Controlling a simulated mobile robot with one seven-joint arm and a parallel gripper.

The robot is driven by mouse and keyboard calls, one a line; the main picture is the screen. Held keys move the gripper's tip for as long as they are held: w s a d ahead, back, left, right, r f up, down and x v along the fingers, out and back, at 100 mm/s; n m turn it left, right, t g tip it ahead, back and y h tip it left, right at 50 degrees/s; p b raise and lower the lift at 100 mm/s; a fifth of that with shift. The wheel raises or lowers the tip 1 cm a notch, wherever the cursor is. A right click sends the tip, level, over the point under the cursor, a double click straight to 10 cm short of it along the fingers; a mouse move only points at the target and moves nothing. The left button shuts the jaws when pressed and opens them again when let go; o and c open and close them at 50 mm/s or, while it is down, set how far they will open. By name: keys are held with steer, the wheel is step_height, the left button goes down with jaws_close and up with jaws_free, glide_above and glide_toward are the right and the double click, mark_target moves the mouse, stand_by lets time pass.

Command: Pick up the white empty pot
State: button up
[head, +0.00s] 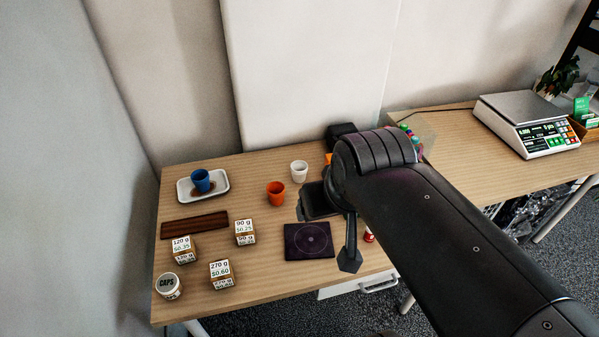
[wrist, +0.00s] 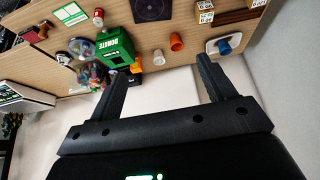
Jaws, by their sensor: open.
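The white pot (head: 299,172) stands upright on the wooden table, behind and right of an orange pot (head: 275,193). Its inside is too small to read clearly. In the wrist view, which looks upside down, the white pot (wrist: 158,57) shows beyond and between my fingertips, beside the orange pot (wrist: 176,41). My gripper (wrist: 162,68) is open, with nothing between its fingers, and apart from the pot. In the head view my arm hides most of my gripper; it is right of the white pot.
A blue pot (head: 201,180) stands on a white tray (head: 222,194) at the back left. Price blocks (head: 245,232), a caps tub (head: 168,286) and a dark square pad (head: 309,241) lie nearer. A green donate box (wrist: 115,47) stands near the white pot. A scale (head: 527,123) is far right.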

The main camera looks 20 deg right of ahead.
steer(key=shift+o, duration=0.3)
steer(key=m+g, duration=0.2)
steer(key=g, duration=0.2)
glide_above(299, 170)
steer(key=s, duration=0.2)
steer(key=f, duration=2.9)
steer(key=shift+a, duration=0.35)
step_height(299, 170, down, 5)
steer(key=shift+d+f, duration=0.1)
steer(key=shift+d, duration=0.05)
steer(key=c, duration=1.1)
